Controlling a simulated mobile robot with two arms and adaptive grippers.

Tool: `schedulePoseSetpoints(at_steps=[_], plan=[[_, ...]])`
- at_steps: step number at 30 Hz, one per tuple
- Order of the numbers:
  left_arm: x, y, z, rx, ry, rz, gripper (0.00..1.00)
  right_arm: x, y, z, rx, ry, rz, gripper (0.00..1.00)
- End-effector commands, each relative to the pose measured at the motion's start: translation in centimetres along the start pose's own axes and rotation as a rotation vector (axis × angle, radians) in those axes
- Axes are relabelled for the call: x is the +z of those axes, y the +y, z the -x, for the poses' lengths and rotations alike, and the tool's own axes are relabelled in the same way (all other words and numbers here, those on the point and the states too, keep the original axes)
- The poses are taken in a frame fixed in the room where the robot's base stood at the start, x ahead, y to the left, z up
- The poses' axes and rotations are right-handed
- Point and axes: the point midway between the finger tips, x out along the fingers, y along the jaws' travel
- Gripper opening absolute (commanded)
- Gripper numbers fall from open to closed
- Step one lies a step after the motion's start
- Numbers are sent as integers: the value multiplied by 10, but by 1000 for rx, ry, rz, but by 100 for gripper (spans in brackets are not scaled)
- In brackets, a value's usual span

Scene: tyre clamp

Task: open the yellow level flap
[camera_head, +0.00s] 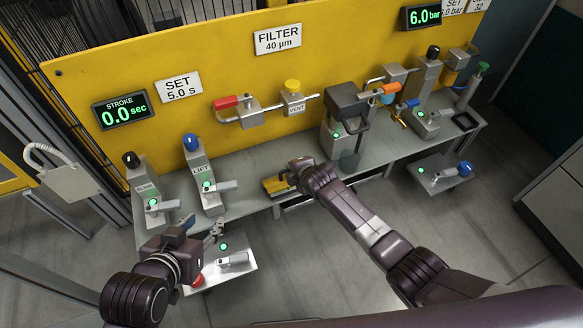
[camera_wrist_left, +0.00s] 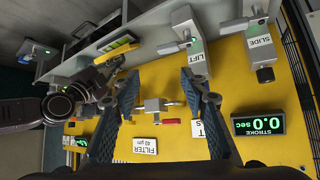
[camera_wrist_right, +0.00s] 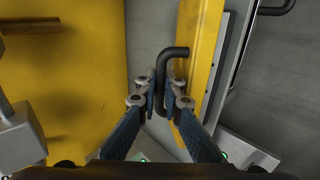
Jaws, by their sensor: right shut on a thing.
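The yellow level flap (camera_head: 275,185) sits at the front of the bench, left of the grey clamp unit. It also shows in the left wrist view (camera_wrist_left: 118,49) and, close up, as a yellow strip in the right wrist view (camera_wrist_right: 202,60). A dark bent handle (camera_wrist_right: 172,54) stands at the flap. My right gripper (camera_head: 293,178) is at the flap, and its fingers (camera_wrist_right: 167,97) are closed around the handle. My left gripper (camera_head: 217,232) is open and empty, in front of the bench at the left, away from the flap. How far the flap stands open is unclear.
The blue-knobbed lift lever (camera_head: 198,165) and the black-knobbed slide lever (camera_head: 140,180) stand on the bench's left. A small panel with a red button (camera_head: 197,280) is below my left gripper. A yellow back panel (camera_head: 215,65) with valves rises behind.

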Motion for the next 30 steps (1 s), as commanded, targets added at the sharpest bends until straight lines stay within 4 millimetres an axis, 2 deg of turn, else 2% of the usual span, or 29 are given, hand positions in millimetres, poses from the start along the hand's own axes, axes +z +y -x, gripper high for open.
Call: schedulePoseSetpoints(at_steps=[9,25,26,27,30], plan=[[28,-3,7,-6,-117,2,40,0,2,0,-26,0,0,0],[34,-4,8,-7,-139,3,40,0,2,-1,-32,0,0,0],[34,-4,8,-7,-140,3,40,0,2,-1,-32,0,0,9],[34,-4,8,-7,-139,3,40,0,2,-1,-32,0,0,14],[34,-4,8,-7,-139,3,40,0,2,-1,-32,0,0,15]])
